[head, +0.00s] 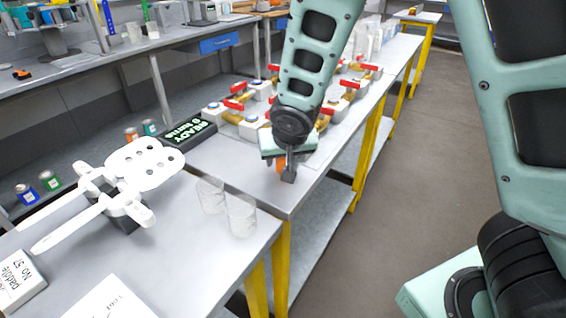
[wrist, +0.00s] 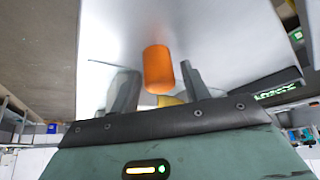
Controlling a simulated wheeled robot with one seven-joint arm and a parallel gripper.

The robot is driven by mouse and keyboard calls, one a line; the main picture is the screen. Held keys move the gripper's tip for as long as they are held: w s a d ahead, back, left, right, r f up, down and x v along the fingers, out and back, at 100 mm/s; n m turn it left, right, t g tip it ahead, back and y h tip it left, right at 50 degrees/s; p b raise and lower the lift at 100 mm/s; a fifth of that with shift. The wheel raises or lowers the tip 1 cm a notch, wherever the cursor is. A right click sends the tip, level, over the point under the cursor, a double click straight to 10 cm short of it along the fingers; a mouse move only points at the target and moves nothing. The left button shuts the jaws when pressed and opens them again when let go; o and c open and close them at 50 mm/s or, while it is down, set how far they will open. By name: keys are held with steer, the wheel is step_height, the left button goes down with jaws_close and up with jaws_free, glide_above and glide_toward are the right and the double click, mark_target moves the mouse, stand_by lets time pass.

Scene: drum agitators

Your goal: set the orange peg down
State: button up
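The orange peg (wrist: 158,68) is a short cylinder that shows between my two fingers in the wrist view. In the head view a small part of the orange peg (head: 281,164) shows beside a dark finger, low over the grey bench; the rest is hidden by my gripper. My gripper (head: 287,172) points down close to the bench top near its front edge. In the wrist view my gripper (wrist: 160,85) has its fingers spread, with a visible gap between the peg and the right finger. The peg appears to rest on the bench, though its contact is hard to see.
Two clear cups (head: 240,215) stand at the near bench's corner. A white paddle-shaped part (head: 143,163) sits on the left. The floor right is clear.

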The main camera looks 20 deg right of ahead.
steer(key=c, duration=0.8)
steer(key=shift+r, duration=0.1)
